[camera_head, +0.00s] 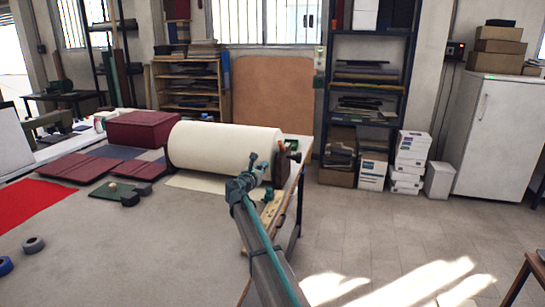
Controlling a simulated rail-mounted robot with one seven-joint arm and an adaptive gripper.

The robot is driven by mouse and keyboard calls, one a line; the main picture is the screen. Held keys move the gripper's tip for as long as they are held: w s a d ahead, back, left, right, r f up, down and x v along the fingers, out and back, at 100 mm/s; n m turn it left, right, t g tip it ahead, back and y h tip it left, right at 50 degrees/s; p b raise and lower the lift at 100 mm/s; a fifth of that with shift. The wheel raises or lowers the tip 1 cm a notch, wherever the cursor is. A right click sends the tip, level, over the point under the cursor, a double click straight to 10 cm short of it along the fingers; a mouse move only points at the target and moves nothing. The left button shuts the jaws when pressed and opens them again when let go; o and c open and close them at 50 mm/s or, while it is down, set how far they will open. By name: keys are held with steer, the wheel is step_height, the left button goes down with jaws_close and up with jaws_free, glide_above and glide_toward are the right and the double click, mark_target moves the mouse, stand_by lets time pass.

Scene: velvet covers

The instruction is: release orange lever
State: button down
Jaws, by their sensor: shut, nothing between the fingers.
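My gripper (259,162) is small in the view, at the end of my grey and teal arm. It is shut and empty, in front of the right end of a large cream roll (225,145) on the work table. A dark reddish-brown fitting (284,160) sits at the roll's right end. My arm hides part of this area.
Burgundy covers (70,168) and a burgundy box (143,128) lie left of the roll. Red cloth (35,205) and tape rolls (33,244) are nearer on the table. Shelves (367,80) and white boxes (409,160) stand behind. The floor (400,235) at right is clear.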

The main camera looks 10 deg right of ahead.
steer(key=p, duration=0.3)
glide_toward(280, 146)
steer(key=w+d+f, duration=0.1)
steer(key=w+f, duration=0.2)
steer(key=w, duration=0.1)
steer(key=shift+w+d+r+p, duration=0.65)
steer(key=shift+w+d+r, duration=0.25)
steer(key=shift+d+r, duration=0.25)
steer(key=shift+r, duration=0.2)
